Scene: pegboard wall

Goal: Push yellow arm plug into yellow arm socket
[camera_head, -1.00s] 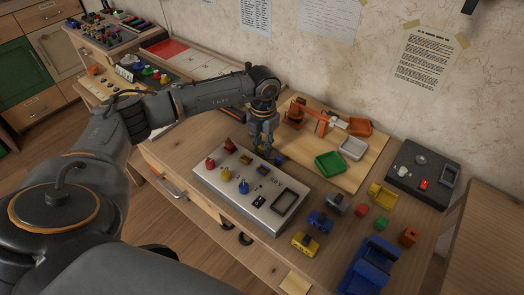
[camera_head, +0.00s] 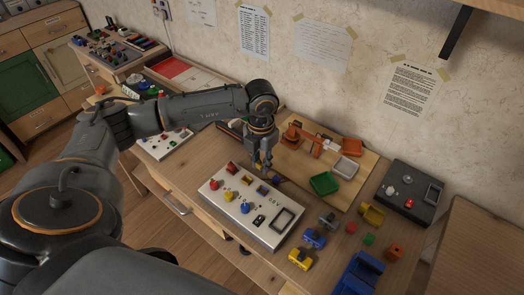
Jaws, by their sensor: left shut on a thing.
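A white control panel (camera_head: 237,212) lies on the bench with small red, yellow and blue parts on top. A yellow part (camera_head: 247,180) and a yellow knob (camera_head: 228,197) show on it. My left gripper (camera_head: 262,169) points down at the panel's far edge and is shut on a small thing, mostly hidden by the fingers. I cannot tell its colour or which part it is. A blue part (camera_head: 262,190) sits on the panel just below the fingertips. I cannot make out which socket is the yellow arm one. My right gripper is not in view.
Behind the panel, a wooden board (camera_head: 322,206) carries an orange toy arm (camera_head: 297,134), a green tray (camera_head: 324,184) and a white tray (camera_head: 347,168). Yellow, blue and other small blocks lie at the right. A dark box (camera_head: 405,192) stands further right.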

